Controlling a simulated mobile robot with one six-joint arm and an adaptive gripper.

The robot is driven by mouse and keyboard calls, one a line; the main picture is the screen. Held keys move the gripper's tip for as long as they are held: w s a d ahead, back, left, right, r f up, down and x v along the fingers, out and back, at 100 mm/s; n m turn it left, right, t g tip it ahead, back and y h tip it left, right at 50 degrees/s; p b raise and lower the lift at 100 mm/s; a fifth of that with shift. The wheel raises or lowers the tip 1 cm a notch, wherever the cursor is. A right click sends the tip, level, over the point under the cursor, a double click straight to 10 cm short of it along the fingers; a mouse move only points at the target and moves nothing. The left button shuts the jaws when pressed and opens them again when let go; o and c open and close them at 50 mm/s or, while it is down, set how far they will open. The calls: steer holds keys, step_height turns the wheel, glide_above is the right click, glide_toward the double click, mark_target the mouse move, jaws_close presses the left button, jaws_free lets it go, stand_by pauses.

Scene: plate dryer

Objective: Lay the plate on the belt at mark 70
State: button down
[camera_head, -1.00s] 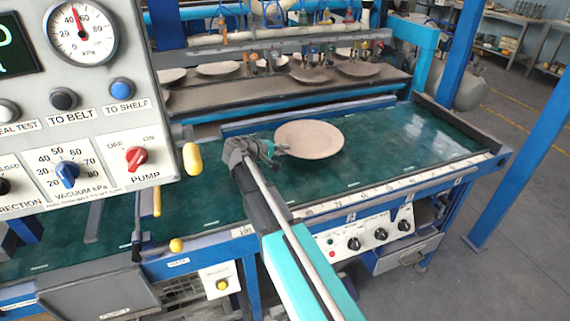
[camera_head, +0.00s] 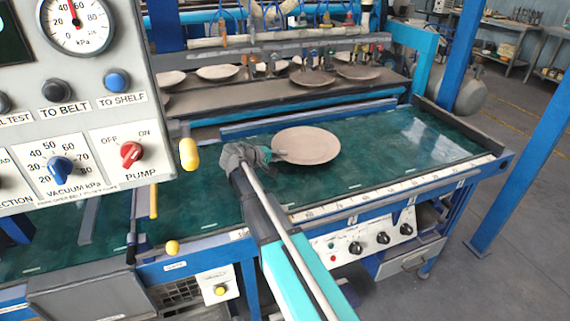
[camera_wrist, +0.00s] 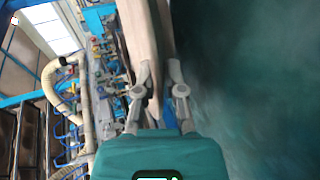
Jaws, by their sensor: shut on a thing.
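The plate (camera_head: 306,145) is a round, flat, beige-brown disc over the green belt (camera_head: 400,150), near the middle of its visible length. My gripper (camera_head: 275,156) is shut on the plate's left rim. In the wrist view the plate (camera_wrist: 140,30) shows edge-on between the two fingers (camera_wrist: 158,75), with the belt (camera_wrist: 250,80) dark to the right. I cannot tell whether the plate touches the belt. A pale scale strip (camera_head: 400,184) with marks runs along the belt's front edge; its numbers are too small to read surely, so mark 70 cannot be picked out.
A grey control panel (camera_head: 100,110) with a gauge, knobs and buttons fills the upper left. Behind the belt, a shelf (camera_head: 230,97) holds several plates under hanging tools. A blue post (camera_head: 515,130) stands at the right. The belt's right part is clear.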

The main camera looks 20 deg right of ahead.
steer(key=shift+f+b, duration=0.8)
steer(key=shift+f, duration=0.3)
steer(key=shift+f, duration=0.1)
steer(key=c, duration=0.7)
jaws_free()
steer(key=shift+c, duration=0.2)
steer(key=shift+s+a+r, duration=0.1)
steer(key=shift+r, duration=0.15)
steer(key=shift+a+r, duration=0.1)
steer(key=shift+a, duration=0.2)
steer(key=p+v, duration=0.4)
steer(key=v, duration=0.7)
steer(key=shift+s, duration=0.1)
